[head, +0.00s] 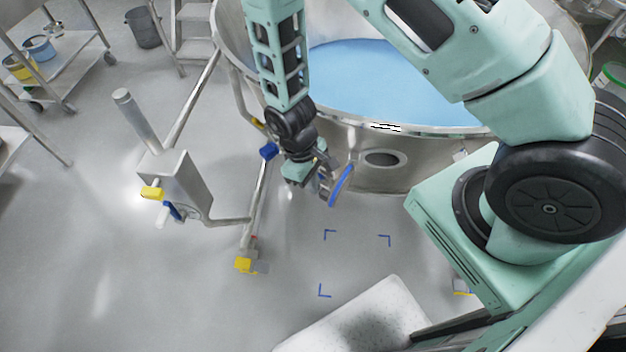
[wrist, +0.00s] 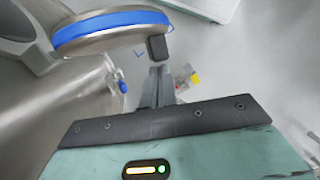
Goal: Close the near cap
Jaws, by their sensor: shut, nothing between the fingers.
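The near cap (head: 342,185) is a round metal disc with a blue ring, swung out from the side of the large steel vessel (head: 440,160). The round port (head: 383,159) in the vessel wall is uncovered. In the wrist view the cap (wrist: 110,32) fills the upper left, edge-on, with a dark block (wrist: 157,47) at its right end. My gripper (head: 324,186) is beside the cap, on its left in the head view. In the wrist view its fingers (wrist: 158,80) are together and empty, just below the dark block; I cannot tell whether they touch it.
Blue material (head: 385,80) fills the vessel. A steel frame post with a box (head: 178,178) and a yellow-footed leg (head: 245,262) stand left of my arm. Blue corner marks (head: 330,235) lie on clear floor below the port. A pale surface (head: 360,320) is in front.

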